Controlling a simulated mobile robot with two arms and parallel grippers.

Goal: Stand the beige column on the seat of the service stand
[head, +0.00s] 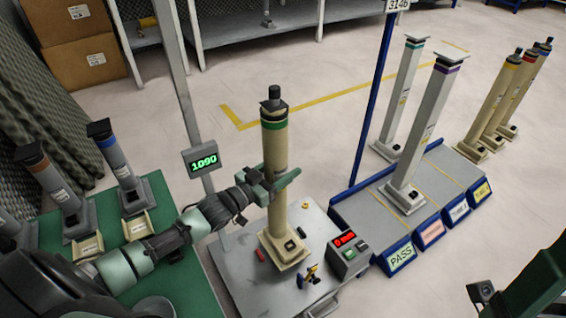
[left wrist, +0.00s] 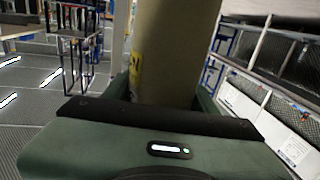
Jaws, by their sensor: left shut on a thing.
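The beige column (head: 278,215), with a green band and a black cap on top, stands nearly upright over the service stand (head: 236,268). My left gripper (head: 275,184) is shut around the column at about mid-height. In the left wrist view the column (left wrist: 172,50) rises between the fingers, with a yellow label on its side. The column's square foot is over the light grey stand top and hides what lies beneath it. I cannot tell whether the foot touches. Part of my right arm shows at the lower right, without its fingers.
A control box (head: 348,253) reading 0 mm and a small yellow-and-blue tool (head: 309,277) are beside the foot. A display (head: 202,159) reads 1090. Right, a blue-edged rack (head: 355,213) holds pale columns; more stand behind. Left, a green table (head: 180,267) holds shorter columns.

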